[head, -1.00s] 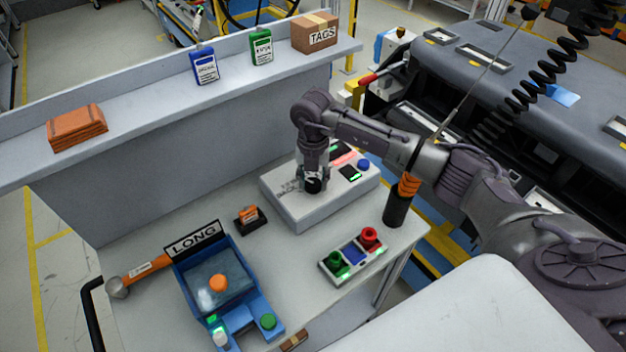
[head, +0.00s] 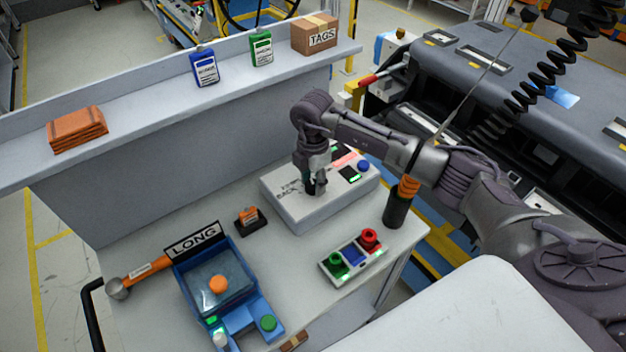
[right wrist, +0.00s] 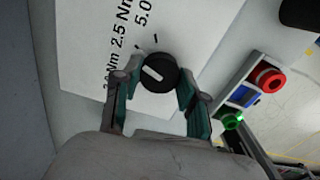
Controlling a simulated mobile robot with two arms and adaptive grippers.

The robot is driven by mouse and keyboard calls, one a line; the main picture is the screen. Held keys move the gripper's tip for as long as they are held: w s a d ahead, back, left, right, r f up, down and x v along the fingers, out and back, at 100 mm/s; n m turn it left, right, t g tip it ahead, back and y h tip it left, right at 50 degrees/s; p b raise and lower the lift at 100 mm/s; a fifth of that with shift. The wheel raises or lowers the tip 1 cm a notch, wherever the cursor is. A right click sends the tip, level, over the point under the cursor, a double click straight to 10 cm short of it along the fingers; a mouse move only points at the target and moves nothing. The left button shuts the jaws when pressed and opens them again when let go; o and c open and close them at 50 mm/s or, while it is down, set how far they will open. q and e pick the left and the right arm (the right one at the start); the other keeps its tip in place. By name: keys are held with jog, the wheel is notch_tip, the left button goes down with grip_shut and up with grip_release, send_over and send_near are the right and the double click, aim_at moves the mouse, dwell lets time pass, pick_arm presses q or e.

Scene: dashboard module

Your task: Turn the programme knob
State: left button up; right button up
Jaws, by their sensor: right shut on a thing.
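The programme knob (right wrist: 157,73) is a round black knob with a white pointer bar, set in the light grey control box (head: 296,217). In the right wrist view the bar points toward the upper left, toward printed torque labels reading 2.5 Nm and 5.0. My right gripper (head: 314,190) points down over the box. In the right wrist view its two fingers (right wrist: 157,88) are closed on opposite sides of the knob. In the head view the fingers hide most of the knob. My left gripper is not in view.
A black cylinder with an orange grip (head: 397,208) stands just right of the box. A button panel (head: 353,256) with green and red buttons lies in front. The shelf wall (head: 200,180) rises behind.

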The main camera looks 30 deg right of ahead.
aim_at(313, 184)
jog(key=shift+w+r+m, duration=0.1)
jog(key=shift+m, duration=0.2)
jog(key=o, duration=1.1)
jog(key=shift+c, duration=0.2)
jog(key=shift+o, duration=0.4)
notch_tip(313, 184, up, 12)
